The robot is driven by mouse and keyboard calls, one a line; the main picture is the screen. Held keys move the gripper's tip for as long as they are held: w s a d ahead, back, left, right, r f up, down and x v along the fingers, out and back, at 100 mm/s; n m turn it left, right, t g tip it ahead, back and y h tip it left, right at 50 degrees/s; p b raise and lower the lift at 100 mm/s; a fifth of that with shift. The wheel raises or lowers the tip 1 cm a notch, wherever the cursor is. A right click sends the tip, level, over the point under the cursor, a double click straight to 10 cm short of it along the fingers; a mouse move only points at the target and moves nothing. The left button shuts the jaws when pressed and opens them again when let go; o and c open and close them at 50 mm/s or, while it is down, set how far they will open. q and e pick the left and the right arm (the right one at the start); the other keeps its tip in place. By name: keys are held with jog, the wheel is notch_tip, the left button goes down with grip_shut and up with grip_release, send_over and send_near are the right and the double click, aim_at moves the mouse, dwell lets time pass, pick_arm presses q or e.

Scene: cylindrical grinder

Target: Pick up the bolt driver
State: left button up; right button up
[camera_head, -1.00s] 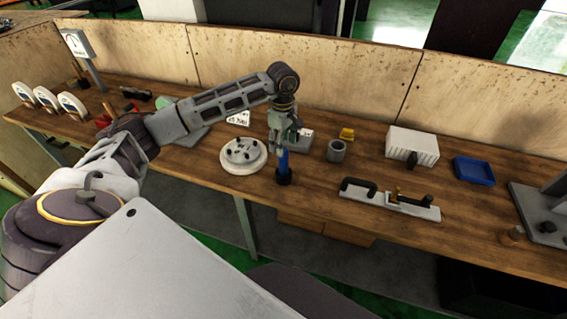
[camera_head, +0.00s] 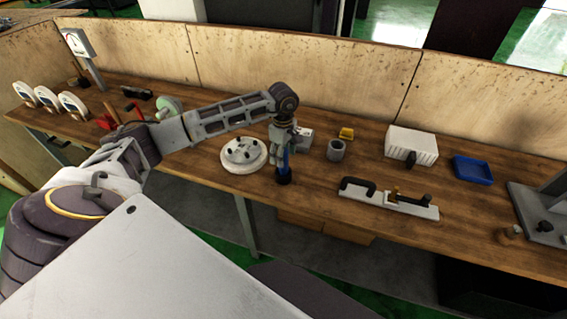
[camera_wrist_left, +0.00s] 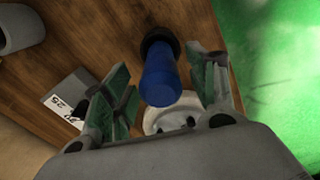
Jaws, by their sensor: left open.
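The bolt driver, with a blue handle (camera_head: 285,165) and a black lower end, stands upright on the workbench near its front edge. My left gripper (camera_head: 283,152) points down over it, with its fingers around the upper handle. In the left wrist view, the blue handle (camera_wrist_left: 161,78) lies between the two spread green-padded fingers (camera_wrist_left: 161,70), with a gap on each side. The gripper is open and does not clasp the driver. My right gripper is not in view.
A round white flange (camera_head: 230,163) with dark pegs stands just left of the driver. A grey cylinder (camera_head: 336,151) and a long plate with black handles (camera_head: 412,208) lie to the right. A blue tray (camera_head: 473,169) is farther right.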

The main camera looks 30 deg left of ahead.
pick_arm(q)
jog(key=shift+d+f+p, duration=0.15)
jog(key=shift+f+p, duration=0.15)
jog(key=shift+f, duration=0.3)
notch_tip(320, 180, down, 2)
jog(key=shift+s+f+p, duration=0.1)
jog(key=shift+f+p, duration=0.15)
jog(key=shift+p, duration=0.2)
jog(key=shift+f, duration=0.5)
jog(key=c, duration=1.1)
